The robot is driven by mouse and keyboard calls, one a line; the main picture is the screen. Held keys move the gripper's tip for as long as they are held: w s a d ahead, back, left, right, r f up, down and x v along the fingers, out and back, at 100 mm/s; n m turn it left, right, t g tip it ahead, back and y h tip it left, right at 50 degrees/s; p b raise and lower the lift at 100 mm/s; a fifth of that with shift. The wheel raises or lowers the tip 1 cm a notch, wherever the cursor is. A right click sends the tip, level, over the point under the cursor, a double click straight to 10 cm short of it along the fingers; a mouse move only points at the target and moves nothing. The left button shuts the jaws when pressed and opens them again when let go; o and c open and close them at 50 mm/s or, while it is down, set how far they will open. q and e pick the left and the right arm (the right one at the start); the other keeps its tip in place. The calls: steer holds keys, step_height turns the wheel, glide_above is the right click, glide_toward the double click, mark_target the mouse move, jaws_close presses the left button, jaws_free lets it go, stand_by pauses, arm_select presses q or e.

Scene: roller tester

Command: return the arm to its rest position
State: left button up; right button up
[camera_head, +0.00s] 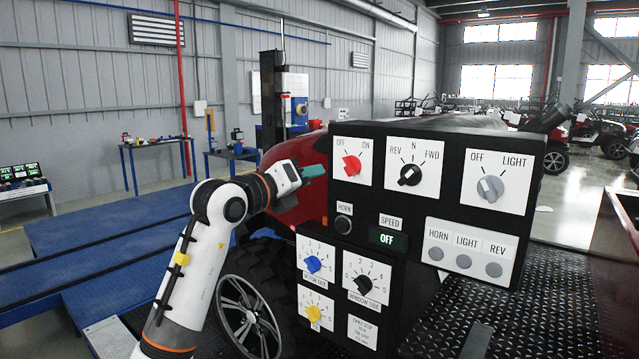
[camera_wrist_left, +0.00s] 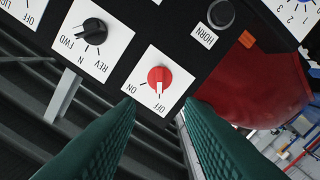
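My left gripper (camera_head: 314,171) is in front of the left side of the black control panel (camera_head: 456,160), near the red OFF/ON knob (camera_head: 351,165). In the left wrist view its two green fingers (camera_wrist_left: 160,105) are apart with nothing between them. The red knob (camera_wrist_left: 159,79) sits just beyond the fingertips there, apart from them, and its white mark points towards OFF. My left arm (camera_head: 190,270) reaches up from the bottom left, bent at the elbow. My right gripper does not show in either view.
The panel also carries the black REV/N/FWD knob (camera_head: 410,174), the grey light knob (camera_head: 490,188) and the black horn button (camera_head: 343,224). A wheel (camera_head: 250,310) is behind my arm. Blue platforms (camera_head: 110,225) lie to the left. Open air is left of the arm.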

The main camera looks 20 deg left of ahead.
arm_select(q)
steer(key=shift+f, duration=0.1)
